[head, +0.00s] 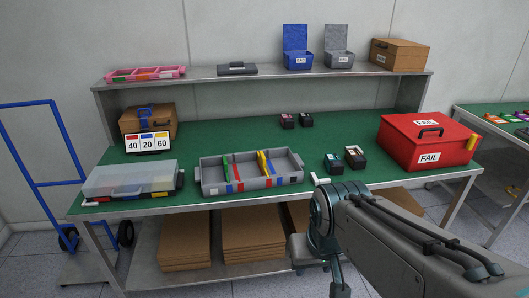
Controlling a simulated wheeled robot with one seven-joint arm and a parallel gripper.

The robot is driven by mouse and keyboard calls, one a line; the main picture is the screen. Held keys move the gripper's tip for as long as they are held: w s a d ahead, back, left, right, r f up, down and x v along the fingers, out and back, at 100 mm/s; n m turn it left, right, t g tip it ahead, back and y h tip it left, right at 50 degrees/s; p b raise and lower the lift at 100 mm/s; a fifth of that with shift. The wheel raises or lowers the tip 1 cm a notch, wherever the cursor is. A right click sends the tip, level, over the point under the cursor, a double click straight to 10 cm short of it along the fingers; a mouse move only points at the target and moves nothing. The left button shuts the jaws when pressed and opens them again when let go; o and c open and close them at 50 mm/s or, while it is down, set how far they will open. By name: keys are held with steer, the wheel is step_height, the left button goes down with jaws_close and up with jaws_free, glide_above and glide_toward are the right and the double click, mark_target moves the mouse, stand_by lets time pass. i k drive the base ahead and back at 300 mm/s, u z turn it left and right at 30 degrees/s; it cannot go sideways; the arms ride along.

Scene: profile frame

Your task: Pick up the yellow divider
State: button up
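The yellow divider (263,164) stands upright in the open grey tray (209,183) at the middle of the green workbench. A green divider (227,167) stands left of it in the same tray, and a narrow blue piece shows just right of it. Coloured marks run along the tray's front wall. My arm reaches in from the lower right in the head view, with its visible joint in front of the bench's edge, right of the tray and apart from it. My gripper's fingers are not visible.
Left of the tray lies a clear-lidded case (130,178) with a sign (148,142) reading 40 20 60 behind it. Small dark boxes (333,164) sit right of the tray. A red FAIL box (428,141) stands at the right.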

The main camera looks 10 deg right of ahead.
mark_target(260, 157)
steer(key=u, duration=0.05)
steer(key=i, duration=1.55)
